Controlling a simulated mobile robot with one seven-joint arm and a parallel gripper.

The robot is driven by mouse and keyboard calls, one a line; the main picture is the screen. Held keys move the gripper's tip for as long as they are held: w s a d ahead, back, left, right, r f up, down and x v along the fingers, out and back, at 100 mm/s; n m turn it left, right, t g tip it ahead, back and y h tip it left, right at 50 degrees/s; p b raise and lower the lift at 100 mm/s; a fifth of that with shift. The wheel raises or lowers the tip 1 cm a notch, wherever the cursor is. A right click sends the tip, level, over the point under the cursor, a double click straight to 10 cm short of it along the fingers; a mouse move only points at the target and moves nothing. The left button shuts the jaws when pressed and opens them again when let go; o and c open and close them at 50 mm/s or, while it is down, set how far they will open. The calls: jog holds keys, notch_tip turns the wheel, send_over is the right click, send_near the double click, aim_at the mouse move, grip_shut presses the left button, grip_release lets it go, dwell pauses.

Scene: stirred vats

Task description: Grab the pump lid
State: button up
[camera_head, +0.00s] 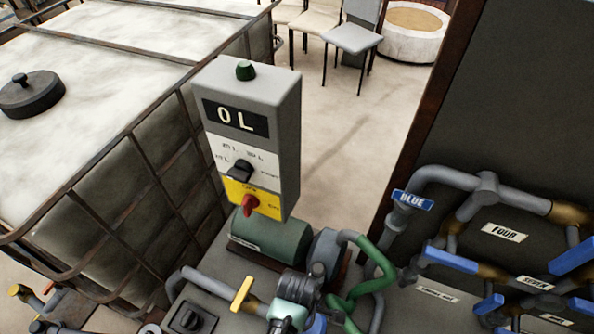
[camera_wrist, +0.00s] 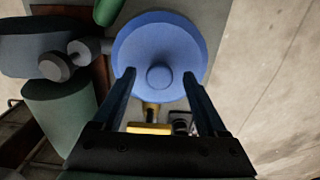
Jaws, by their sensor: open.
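In the wrist view a round blue lid (camera_wrist: 160,38) lies below my gripper (camera_wrist: 160,75), with a small round knob (camera_wrist: 159,77) at its middle. The two dark fingers are open, one on each side of the knob, with a gap on both sides. The fingertips overlap the lid's lower part in the picture; I cannot tell their height above it. In the head view I cannot make out the lid or the fingers clearly. The pump's green motor (camera_head: 272,238) shows there beside its blue-grey housing (camera_head: 326,250).
A grey control box (camera_head: 252,130) reading "0 L" stands above the motor. Green pipes (camera_head: 350,300) and a yellow handle (camera_head: 242,293) are close by. Labelled pipes with blue handles (camera_head: 450,260) crowd the right. A large caged tank (camera_head: 110,80) fills the left.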

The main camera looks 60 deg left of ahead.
grip_shut()
dwell(0.3)
dwell(1.1)
